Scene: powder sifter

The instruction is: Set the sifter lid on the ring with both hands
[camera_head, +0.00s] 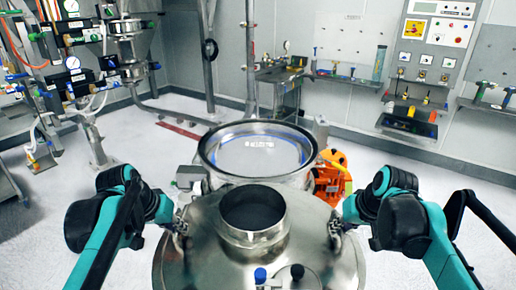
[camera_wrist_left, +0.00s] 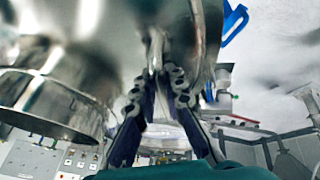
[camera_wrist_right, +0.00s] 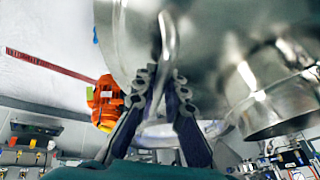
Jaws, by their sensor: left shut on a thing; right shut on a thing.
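The sifter lid (camera_head: 205,240) is a shiny steel dome with a short open collar (camera_head: 253,215) on top. It is held up close in front of me, between both arms. My left gripper (camera_head: 178,226) is shut on a handle at the lid's left side; the handle shows between its fingers in the left wrist view (camera_wrist_left: 160,70). My right gripper (camera_head: 338,228) is shut on the handle at the right side, seen in the right wrist view (camera_wrist_right: 162,75). The ring (camera_head: 212,157) is a round steel rim beyond the lid, with a pale, blue-edged inside. The lid hides its near side.
An orange motor (camera_head: 330,175) stands right of the ring. Pipes and gauges (camera_head: 75,70) fill the left side. A steel bench (camera_head: 280,85) and control panels (camera_head: 425,60) line the back wall. Blue and black knobs (camera_head: 260,275) show at the lid's near side. Pale floor is open on both sides.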

